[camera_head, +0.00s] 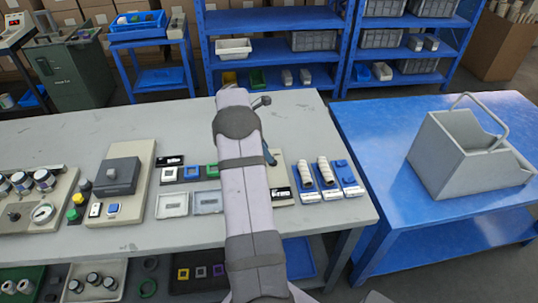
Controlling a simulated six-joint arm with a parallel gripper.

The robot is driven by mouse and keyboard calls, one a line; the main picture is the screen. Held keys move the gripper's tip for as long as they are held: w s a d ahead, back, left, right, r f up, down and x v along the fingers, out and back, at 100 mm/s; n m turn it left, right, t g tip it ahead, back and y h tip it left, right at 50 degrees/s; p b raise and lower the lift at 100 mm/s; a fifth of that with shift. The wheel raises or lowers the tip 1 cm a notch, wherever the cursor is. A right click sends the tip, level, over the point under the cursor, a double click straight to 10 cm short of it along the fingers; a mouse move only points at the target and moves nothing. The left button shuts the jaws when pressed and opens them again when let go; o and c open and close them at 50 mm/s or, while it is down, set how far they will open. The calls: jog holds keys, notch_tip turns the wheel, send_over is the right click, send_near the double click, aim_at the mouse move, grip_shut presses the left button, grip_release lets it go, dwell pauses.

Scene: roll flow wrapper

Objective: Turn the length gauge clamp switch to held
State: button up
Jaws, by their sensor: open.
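My arm stretches from the bottom centre up across the grey bench, and my gripper cannot be seen. A beige board (281,168) with a black-and-white label (280,192) is largely hidden behind the arm. A dark ball-ended knob (261,101) and a blue piece (269,157) show at the arm's right edge; what they belong to is hidden. I cannot tell which item is the length gauge clamp switch or how it is set. A beige panel (140,163) at left carries a grey block (117,176) and small white and blue switch-like parts.
Blue-based units with white rolls (327,171) stand right of the arm on the grey bench (205,243). Small trays (172,204) lie left of it. A grey handled carrier (467,158) stands on the blue table (385,123). Blue shelves (275,50) are behind. The bench's back left is clear.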

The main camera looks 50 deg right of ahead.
jog(key=shift+p+x, duration=0.4)
jog(key=shift+x, duration=1.5)
